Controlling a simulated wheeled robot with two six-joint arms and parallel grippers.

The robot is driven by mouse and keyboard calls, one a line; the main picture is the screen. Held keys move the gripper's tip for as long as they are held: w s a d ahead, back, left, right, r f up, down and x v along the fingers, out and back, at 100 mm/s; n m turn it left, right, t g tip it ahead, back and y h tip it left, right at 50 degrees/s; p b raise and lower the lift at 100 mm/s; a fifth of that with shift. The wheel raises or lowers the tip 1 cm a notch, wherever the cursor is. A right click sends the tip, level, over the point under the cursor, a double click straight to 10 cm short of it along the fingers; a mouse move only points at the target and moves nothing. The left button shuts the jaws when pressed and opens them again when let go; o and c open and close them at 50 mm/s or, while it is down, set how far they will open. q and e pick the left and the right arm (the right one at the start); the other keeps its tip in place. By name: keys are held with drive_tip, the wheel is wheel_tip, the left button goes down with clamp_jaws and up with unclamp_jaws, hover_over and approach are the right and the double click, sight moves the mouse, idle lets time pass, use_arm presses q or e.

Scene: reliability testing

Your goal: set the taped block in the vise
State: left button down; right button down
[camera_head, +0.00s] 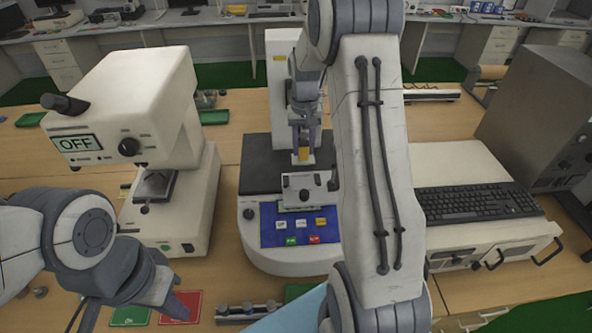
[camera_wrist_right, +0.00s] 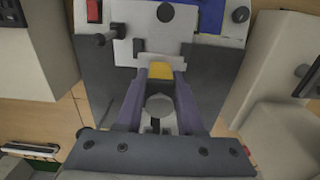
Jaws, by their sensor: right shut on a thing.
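My right gripper (camera_head: 304,143) reaches down over the middle machine and is shut on a small block with yellow tape (camera_head: 304,154). In the right wrist view the yellow end of the block (camera_wrist_right: 160,71) shows between the two fingertips (camera_wrist_right: 160,80). The light grey vise (camera_head: 318,187) is at the front of the machine's dark bed, just below the block in the head view. It also shows beyond the block in the right wrist view (camera_wrist_right: 125,52). I cannot tell whether block and vise touch. My left gripper (camera_head: 138,306) is low at the left, its fingers apart and empty.
A white tester marked OFF (camera_head: 130,110) stands at left. The middle machine has a blue control panel (camera_head: 300,224). A keyboard (camera_head: 478,203) and grey box (camera_head: 535,110) are at right. Green and red mats (camera_head: 180,307) lie near my left gripper.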

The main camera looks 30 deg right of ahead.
sight(301, 159)
drive_tip(key=f, duration=0.1)
drive_tip(key=f+p, duration=0.1)
drive_tip(key=f, duration=0.3)
drive_tip(key=shift+w+a, duration=0.1)
drive_tip(key=shift+a, duration=0.15)
wheel_tip(301, 159, down, 3)
drive_tip(key=shift+f+p, duration=0.15)
drive_tip(key=shift+p, duration=0.65)
drive_tip(key=shift+d+f, duration=0.1)
drive_tip(key=shift+f, duration=0.1)
drive_tip(key=shift+f, duration=0.25)
drive_tip(key=c, duration=0.5)
unclamp_jaws()
drive_tip(key=shift+r, duration=0.15)
